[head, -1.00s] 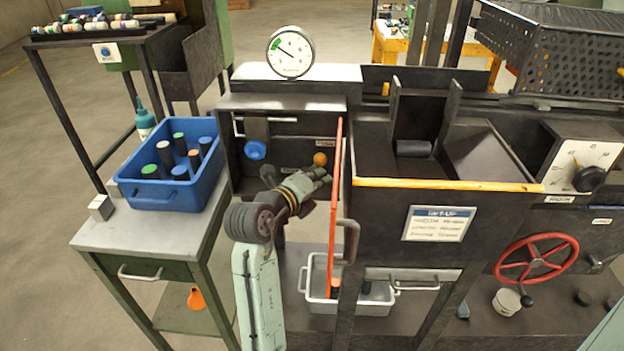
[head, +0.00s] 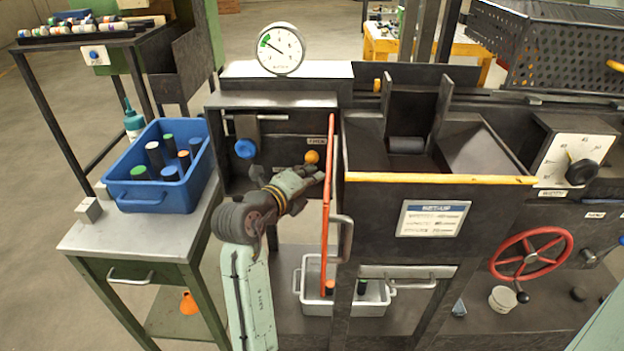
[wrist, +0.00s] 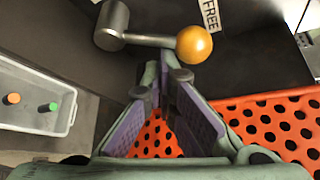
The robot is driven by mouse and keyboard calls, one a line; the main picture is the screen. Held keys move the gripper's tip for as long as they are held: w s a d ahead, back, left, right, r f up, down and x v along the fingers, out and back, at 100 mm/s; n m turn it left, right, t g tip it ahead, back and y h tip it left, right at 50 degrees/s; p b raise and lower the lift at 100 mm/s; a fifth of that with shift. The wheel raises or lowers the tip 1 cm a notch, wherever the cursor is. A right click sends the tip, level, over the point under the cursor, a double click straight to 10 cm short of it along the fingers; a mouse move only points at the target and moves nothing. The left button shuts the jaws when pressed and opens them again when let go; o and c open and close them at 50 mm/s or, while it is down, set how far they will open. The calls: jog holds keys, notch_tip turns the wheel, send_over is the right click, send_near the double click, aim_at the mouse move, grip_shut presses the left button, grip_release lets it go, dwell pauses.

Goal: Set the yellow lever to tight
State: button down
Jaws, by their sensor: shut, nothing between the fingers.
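The yellow lever has a round orange-yellow knob (head: 312,157) inside the dark bay under the gauge. In the wrist view the knob (wrist: 194,45) sits on a short metal arm running left to a grey cylindrical pivot (wrist: 111,18). A label reading FREE (wrist: 209,14) is beside the knob. No tight label is readable. My gripper (head: 320,177) is just below the knob in the head view. In the wrist view my gripper (wrist: 165,76) has its fingertips together and empty, just short of the knob. I cannot tell whether they touch it.
A blue knob (head: 245,149) hangs to the left in the same bay. An orange perforated door (head: 329,210) stands edge-on close to my gripper's right. A light grey bin (head: 345,304) is below. A blue crate (head: 145,197) stands on the left table.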

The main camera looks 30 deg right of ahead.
jog(key=shift+w+a+n+h+b, duration=0.15)
jog(key=shift+n+h+b, duration=0.2)
jog(key=shift+b, duration=0.6)
jog(key=n+b, duration=0.1)
jog(key=b, duration=0.1)
jog(key=n+h+b, duration=0.1)
jog(key=b, duration=0.2)
jog(key=shift+w+a+h, duration=0.2)
jog(key=shift+a+h, duration=0.05)
jog(key=shift+a, duration=0.15)
jog(key=n+b, duration=0.1)
jog(key=b, duration=0.1)
jog(key=n+t+h+b, duration=0.1)
jog(key=b, duration=0.1)
jog(key=shift+w+a+r+b, duration=0.2)
jog(key=shift+w+a+b, duration=0.05)
jog(key=shift+a+b, duration=0.1)
jog(key=n+b, duration=0.1)
jog(key=n+t+h+b, duration=0.1)
jog(key=b, duration=0.1)
jog(key=a+n+b, duration=0.1)
jog(key=shift+w+a+r+n+h+b, duration=0.1)
jog(key=shift+w+r+n+h+b, duration=0.25)
jog(key=shift+w+h+b, duration=0.05)
jog(key=shift+w+a+r+b, duration=0.15)
jog(key=shift+b, duration=0.5)
jog(key=shift+a, duration=0.1)
